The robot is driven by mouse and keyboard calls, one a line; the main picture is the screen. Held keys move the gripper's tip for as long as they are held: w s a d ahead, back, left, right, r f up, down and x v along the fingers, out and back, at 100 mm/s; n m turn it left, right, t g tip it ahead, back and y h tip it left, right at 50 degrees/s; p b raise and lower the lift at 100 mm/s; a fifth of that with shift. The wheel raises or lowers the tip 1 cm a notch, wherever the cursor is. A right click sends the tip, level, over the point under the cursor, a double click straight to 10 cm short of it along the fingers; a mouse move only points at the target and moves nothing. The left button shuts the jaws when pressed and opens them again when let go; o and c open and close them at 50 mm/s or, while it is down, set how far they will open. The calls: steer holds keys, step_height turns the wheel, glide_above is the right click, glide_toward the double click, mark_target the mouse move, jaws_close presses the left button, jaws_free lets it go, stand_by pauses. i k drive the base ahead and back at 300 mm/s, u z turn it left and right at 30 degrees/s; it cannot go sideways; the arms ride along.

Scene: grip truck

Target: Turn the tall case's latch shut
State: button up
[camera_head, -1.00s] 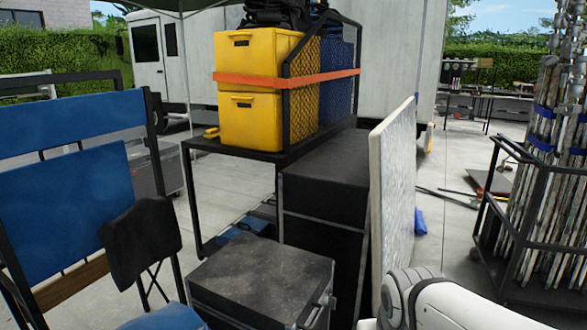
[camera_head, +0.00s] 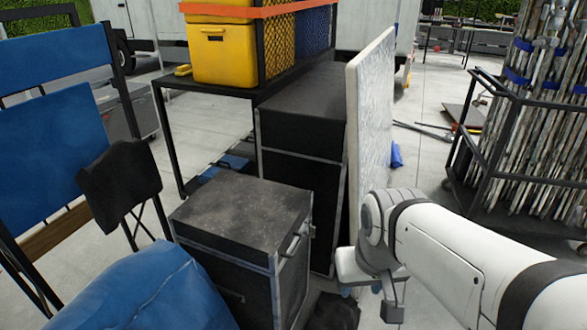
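The tall case (camera_head: 301,155) is black with grey metal edges and stands behind a lower black case. Its upper body and part of its near face show, but the lower case hides much of that face. A small pale fitting (camera_head: 312,231) shows by the lower case's right edge; I cannot tell whether it is the latch or how it is turned. My white arm comes in from the right. My gripper (camera_head: 392,309) hangs right of the cases, apart from them in the picture. Its fingers are not clear.
The lower black case (camera_head: 240,212) has a side handle (camera_head: 291,245). A pale upright panel (camera_head: 371,120) stands right of the tall case. A black rack of poles (camera_head: 485,135) is at right. Blue cloth (camera_head: 150,295) and a chair (camera_head: 118,190) are at left.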

mark_target(310, 230)
steer(key=k, duration=0.55)
steer(key=z, duration=0.3)
steer(key=i, duration=1.45)
steer(key=u, duration=0.15)
